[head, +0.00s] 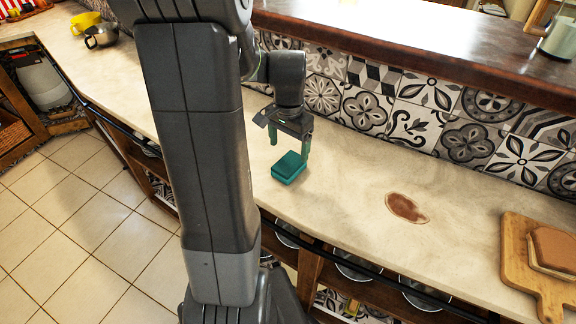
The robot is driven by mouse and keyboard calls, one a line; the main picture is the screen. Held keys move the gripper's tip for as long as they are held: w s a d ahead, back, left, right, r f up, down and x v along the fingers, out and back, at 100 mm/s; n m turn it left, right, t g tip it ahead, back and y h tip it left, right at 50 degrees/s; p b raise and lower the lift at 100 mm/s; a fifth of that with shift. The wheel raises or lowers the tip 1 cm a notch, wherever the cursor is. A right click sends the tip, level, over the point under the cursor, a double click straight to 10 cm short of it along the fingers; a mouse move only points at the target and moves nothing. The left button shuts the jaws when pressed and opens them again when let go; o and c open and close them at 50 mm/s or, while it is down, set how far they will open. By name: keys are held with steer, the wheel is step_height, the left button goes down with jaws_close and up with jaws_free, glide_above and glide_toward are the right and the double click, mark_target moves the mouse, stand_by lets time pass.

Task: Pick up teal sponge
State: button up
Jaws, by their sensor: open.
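The teal sponge (289,167) lies flat on the pale stone counter (345,185), a little back from its front edge. My gripper (290,139) hangs just above the sponge, pointing down, with its two fingers apart and nothing between them. One finger shows at the left and the other at the right, partly behind the sponge's far side. I cannot tell whether a fingertip touches the sponge. My arm's large dark link covers the counter just left of it.
A brown stain (406,208) marks the counter to the right. A wooden board (527,268) with bread (556,247) lies at far right. A patterned tile wall (440,125) and a raised dark ledge (400,38) stand behind.

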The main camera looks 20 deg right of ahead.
mark_target(289, 163)
steer(key=shift+s+f, duration=0.15)
steer(key=shift+f, duration=1.45)
steer(key=shift+s+f, duration=0.1)
steer(key=shift+f, duration=1.45)
steer(key=c, duration=1.1)
